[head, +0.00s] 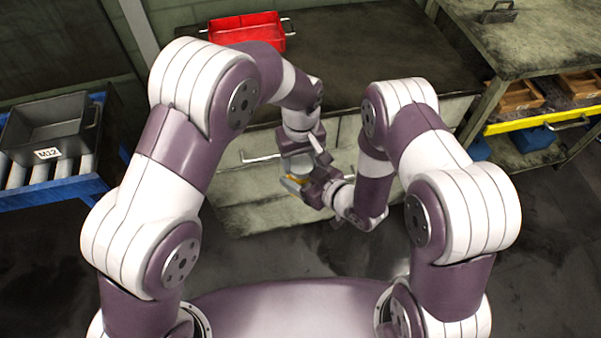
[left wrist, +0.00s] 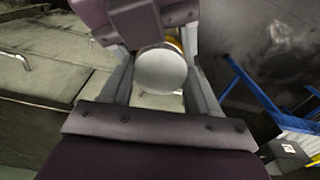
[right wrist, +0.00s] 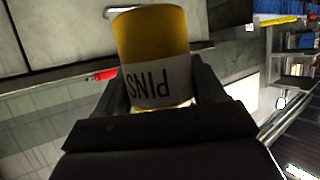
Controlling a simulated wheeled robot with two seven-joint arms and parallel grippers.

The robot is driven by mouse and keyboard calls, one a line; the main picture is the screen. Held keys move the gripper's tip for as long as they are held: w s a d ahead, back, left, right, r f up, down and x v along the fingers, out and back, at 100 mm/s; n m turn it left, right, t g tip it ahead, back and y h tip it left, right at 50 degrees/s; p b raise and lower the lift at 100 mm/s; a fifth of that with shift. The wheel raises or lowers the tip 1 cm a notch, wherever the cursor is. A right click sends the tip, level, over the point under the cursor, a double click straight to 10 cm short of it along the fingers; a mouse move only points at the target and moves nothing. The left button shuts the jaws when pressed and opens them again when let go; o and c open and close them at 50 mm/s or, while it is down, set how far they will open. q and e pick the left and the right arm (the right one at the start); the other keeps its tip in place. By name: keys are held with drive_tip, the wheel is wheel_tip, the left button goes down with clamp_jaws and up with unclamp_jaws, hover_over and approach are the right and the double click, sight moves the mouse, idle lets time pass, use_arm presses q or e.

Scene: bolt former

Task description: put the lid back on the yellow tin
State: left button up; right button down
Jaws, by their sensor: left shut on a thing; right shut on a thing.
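The yellow tin (right wrist: 153,40) has a pale label reading PINS, upside down in the right wrist view. My right gripper (right wrist: 160,95) is shut on it. In the head view only a small yellow part of the tin (head: 292,185) shows between the grippers. My left gripper (left wrist: 158,85) is shut on a round pale grey lid (left wrist: 160,70), seen face-on in the left wrist view. A sliver of yellow and my right gripper show just beyond the lid there. The two grippers are close together in the head view. Whether the lid touches the tin is hidden.
A workbench (head: 385,50) with a red tray (head: 247,30) stands ahead of the grippers. A grey bin (head: 48,130) marked M12 sits on a blue-framed roller rack at left. A shelved bench (head: 540,45) with wooden boxes is at right. Both grippers hang before the workbench front.

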use_arm(q)
drive_tip(key=m, duration=0.3)
drive_tip(key=o, duration=1.2)
drive_tip(key=shift+c, duration=0.2)
drive_tip(key=shift+r, duration=2.3)
drive_tip(key=shift+c, duration=0.4)
